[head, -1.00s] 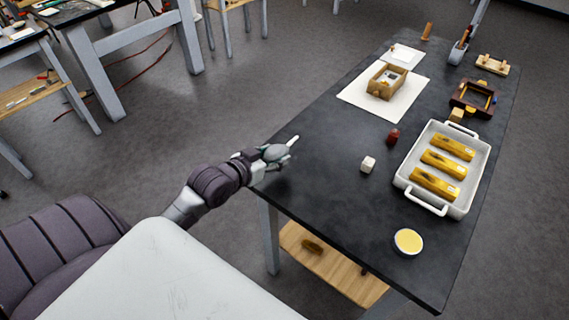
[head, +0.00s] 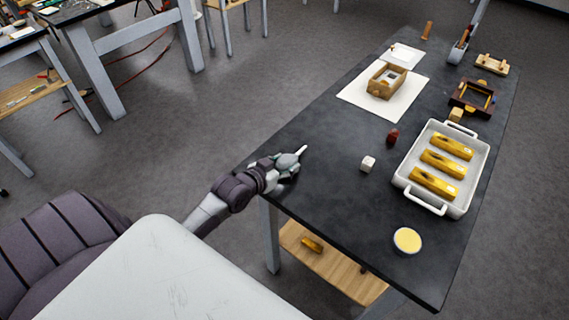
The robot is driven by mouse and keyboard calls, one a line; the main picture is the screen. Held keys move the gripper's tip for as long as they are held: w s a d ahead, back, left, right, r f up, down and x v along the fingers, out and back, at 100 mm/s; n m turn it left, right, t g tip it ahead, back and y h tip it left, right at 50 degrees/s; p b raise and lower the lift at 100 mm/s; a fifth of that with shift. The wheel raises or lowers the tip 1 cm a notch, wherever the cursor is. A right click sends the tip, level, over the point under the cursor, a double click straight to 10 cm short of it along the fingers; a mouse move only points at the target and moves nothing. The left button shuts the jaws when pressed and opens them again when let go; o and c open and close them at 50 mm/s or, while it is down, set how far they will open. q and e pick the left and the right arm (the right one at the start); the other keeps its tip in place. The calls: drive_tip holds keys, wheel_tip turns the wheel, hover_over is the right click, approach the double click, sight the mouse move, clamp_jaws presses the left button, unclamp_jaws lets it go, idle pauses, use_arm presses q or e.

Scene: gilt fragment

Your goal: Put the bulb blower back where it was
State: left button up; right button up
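The bulb blower (head: 287,160), a grey-green rounded bulb with a pale nozzle pointing up and to the right, is at the end of my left arm in the head view. My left gripper (head: 280,170) appears shut around it, over the near left edge of the dark table (head: 330,205). The fingers are small and partly hidden by the bulb. I cannot tell whether the bulb touches the tabletop. My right gripper is not in view.
A small white cube (head: 368,164) and a dark red object (head: 392,137) stand mid-table. A white tray (head: 410,195) with yellow blocks is at right, a yellow-filled bowl (head: 407,241) in front. A wooden box (head: 384,87) sits farther back. The left-middle tabletop is clear.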

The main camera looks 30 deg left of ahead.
use_arm(q)
drive_tip(key=o, duration=0.4)
drive_tip(key=shift+o, duration=0.2)
drive_tip(key=shift+r, duration=0.2)
drive_tip(key=shift+s, duration=0.35)
drive_tip(key=v, duration=1.1)
drive_tip(key=shift+b, duration=0.35)
drive_tip(key=shift+s+r, duration=0.1)
